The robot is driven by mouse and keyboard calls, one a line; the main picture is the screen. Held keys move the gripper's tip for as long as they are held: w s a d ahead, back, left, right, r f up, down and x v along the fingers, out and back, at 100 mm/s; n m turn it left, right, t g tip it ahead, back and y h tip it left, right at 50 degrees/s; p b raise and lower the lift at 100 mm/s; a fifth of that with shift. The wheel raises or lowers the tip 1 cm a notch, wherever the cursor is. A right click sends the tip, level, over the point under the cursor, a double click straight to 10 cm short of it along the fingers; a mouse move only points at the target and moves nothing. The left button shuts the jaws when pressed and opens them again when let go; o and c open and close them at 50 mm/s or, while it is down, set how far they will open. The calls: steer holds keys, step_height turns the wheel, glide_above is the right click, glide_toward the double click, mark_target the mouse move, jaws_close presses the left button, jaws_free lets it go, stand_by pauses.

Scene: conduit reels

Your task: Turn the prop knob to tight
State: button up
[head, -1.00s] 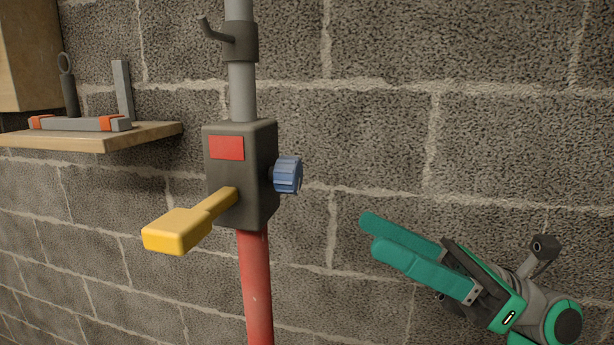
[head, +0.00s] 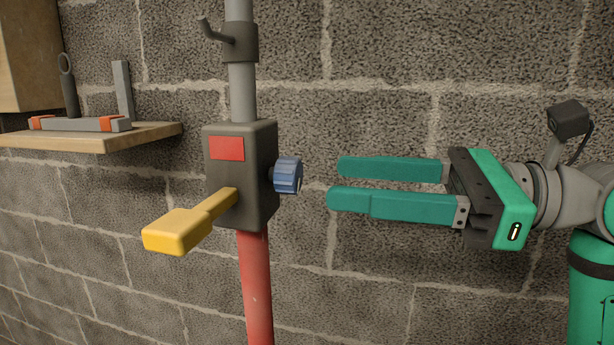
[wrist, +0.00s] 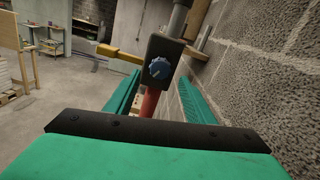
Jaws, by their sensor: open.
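The prop knob (head: 287,175) is a blue ribbed knob on the right side of a dark grey box (head: 242,175) on the prop. It also shows face-on in the wrist view (wrist: 159,67), with a light mark on its face, between my two fingers. My gripper (head: 335,183) is open and empty, to the right of the knob. Its green fingers point left toward the knob and stop a short way from it. A yellow lever (head: 185,228) sticks out of the box's front. A red label (head: 227,148) is on the box; its text cannot be read.
The prop has a grey upper tube (head: 242,90) with a hooked collar (head: 240,42) and a red lower tube (head: 255,290). A wooden shelf (head: 130,137) holds tools at left. A block wall (head: 400,60) stands close behind my gripper.

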mark_target(300, 177)
steer(key=shift+x, duration=3.15)
steer(key=c, duration=1.1)
